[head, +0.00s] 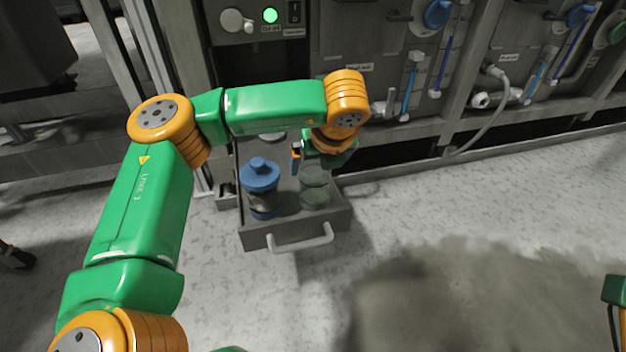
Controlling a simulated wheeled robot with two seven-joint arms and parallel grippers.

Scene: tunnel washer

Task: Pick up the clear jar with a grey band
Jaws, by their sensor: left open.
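A clear, greenish jar (314,192) stands upright at the right side of an open grey drawer (291,236). A grey band on it is hard to make out. My left gripper (312,166) is open, directly above and behind the jar's top in the picture. One dark finger with a blue and orange part shows left of the jar; the other finger is mostly hidden by the gripper body. Whether the fingers touch the jar I cannot tell. Of my right arm only a small part shows at the right edge; its gripper is out of view.
A blue-lidded jar (260,186) stands close to the left of the clear jar in the drawer. A pale round item (271,136) lies at the drawer's back. The drawer has a light handle (300,240). A washer panel with valves (425,60) rises behind; the floor at right is clear.

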